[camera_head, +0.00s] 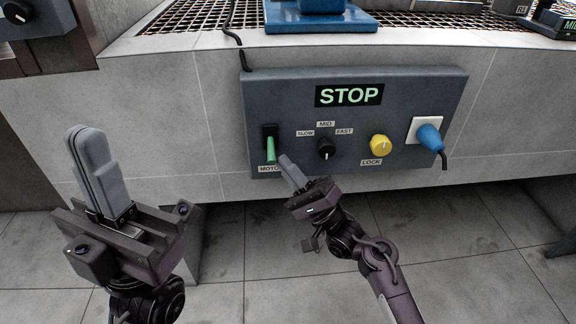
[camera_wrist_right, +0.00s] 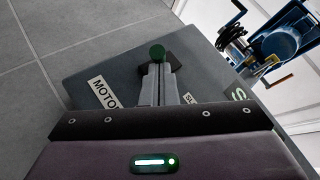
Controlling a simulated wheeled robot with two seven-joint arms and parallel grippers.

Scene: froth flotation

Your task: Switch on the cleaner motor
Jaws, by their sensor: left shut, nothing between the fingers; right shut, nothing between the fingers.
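The grey control panel (camera_head: 210,100) is fixed to the front of the tiled bench, with a lit sign reading STOP (camera_head: 349,95). The green motor lever (camera_head: 271,149) sits on a black plate at the panel's left, above a partly hidden MOTOR label, and points down. My right gripper (camera_head: 284,160) is shut and empty, its tips just beside the lever's lower end. In the right wrist view the lever's green round end (camera_wrist_right: 157,52) shows right at the fingertips; I cannot tell whether they touch. My left gripper (camera_head: 88,135) is shut and empty, apart from the panel at left.
The panel also has a black speed knob (camera_head: 326,148), a yellow LOCK knob (camera_head: 381,146) and a blue plug (camera_head: 429,137) with a cable. A blue-based device (camera_head: 320,22) stands on the grating above. Tiled floor below is open.

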